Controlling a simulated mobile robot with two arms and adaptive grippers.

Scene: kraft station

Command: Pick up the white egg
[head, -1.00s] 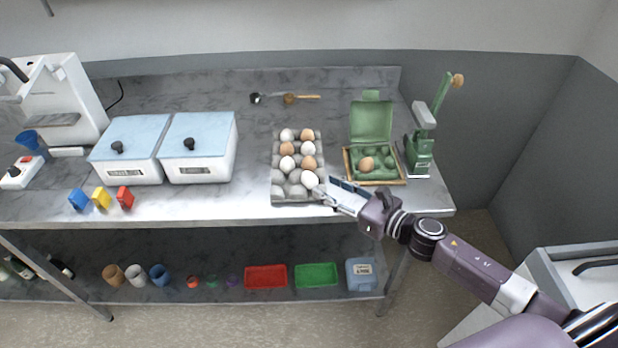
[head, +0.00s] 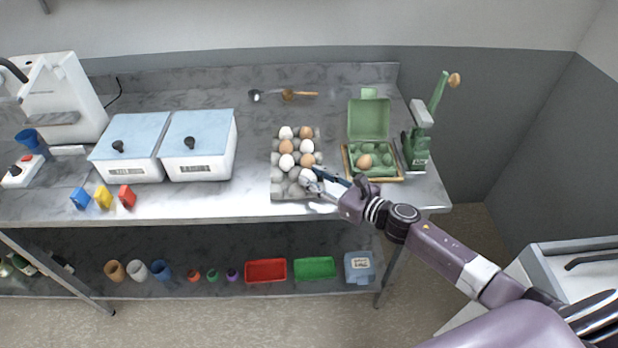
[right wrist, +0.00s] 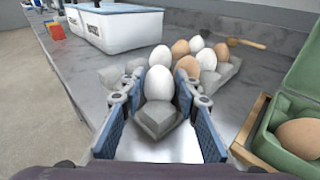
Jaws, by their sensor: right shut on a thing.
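The white egg (right wrist: 158,84) nearest my right gripper sits upright at the front right end of the grey egg tray (head: 283,192), and it also shows in the head view (head: 307,175). My right gripper (right wrist: 158,98) reaches in from the right with one blue-padded finger on each side of the egg and is shut on it. The egg's lower end is at a grey cup of the tray. Other white eggs (head: 286,161) and brown eggs (head: 307,160) stand in the tray behind it. My left gripper is out of view.
An open green carton (head: 369,120) with one brown egg (head: 364,161) sits in a wooden frame to the right. A green scale (head: 416,150) stands beyond it. Two white bins (head: 200,165) with blue lids are left. The counter between bins and tray is clear.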

